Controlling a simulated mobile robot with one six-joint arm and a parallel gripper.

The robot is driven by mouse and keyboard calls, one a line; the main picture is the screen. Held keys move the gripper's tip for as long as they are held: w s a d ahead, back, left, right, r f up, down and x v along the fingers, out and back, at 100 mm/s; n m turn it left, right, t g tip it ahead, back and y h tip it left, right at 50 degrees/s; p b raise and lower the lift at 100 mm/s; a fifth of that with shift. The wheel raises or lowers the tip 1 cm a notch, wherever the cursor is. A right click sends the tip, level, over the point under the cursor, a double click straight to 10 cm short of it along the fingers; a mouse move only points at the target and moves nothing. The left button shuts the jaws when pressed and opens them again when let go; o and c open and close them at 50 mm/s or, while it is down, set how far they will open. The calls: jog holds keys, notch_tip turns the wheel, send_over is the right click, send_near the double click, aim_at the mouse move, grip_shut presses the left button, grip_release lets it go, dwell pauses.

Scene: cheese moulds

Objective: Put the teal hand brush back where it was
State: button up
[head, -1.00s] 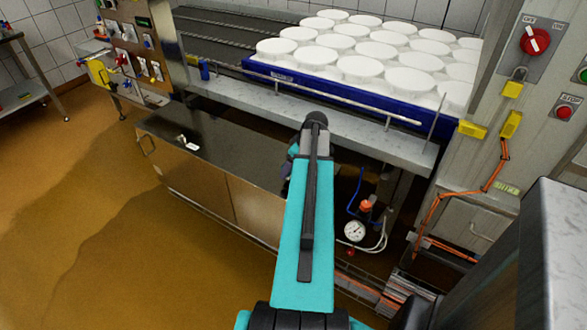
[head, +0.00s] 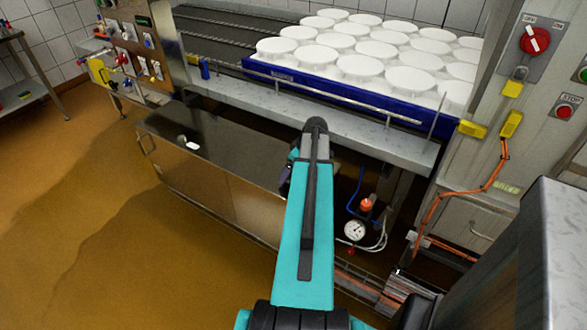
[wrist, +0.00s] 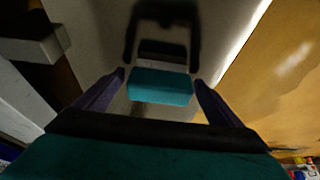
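In the wrist view my gripper (wrist: 159,78) has its two dark fingers on either side of a teal block, which looks like the teal hand brush (wrist: 160,88). The fingertips appear to touch its two ends, and a dark and grey part shows beyond the teal. Behind it is a smooth grey surface with a dark shadow or reflection of the gripper.
The low steel cabinet (head: 220,200) with a dark top stands under a metal ledge (head: 270,103). A blue tray (head: 330,93) of white moulds lies above. A pressure gauge (head: 355,230) and hoses are right of my arm. The brown floor at left is clear.

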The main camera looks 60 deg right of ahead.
jog(key=shift+r, duration=0.15)
jog(key=v, duration=1.2)
jog(key=shift+b, duration=0.35)
dwell(0.6)
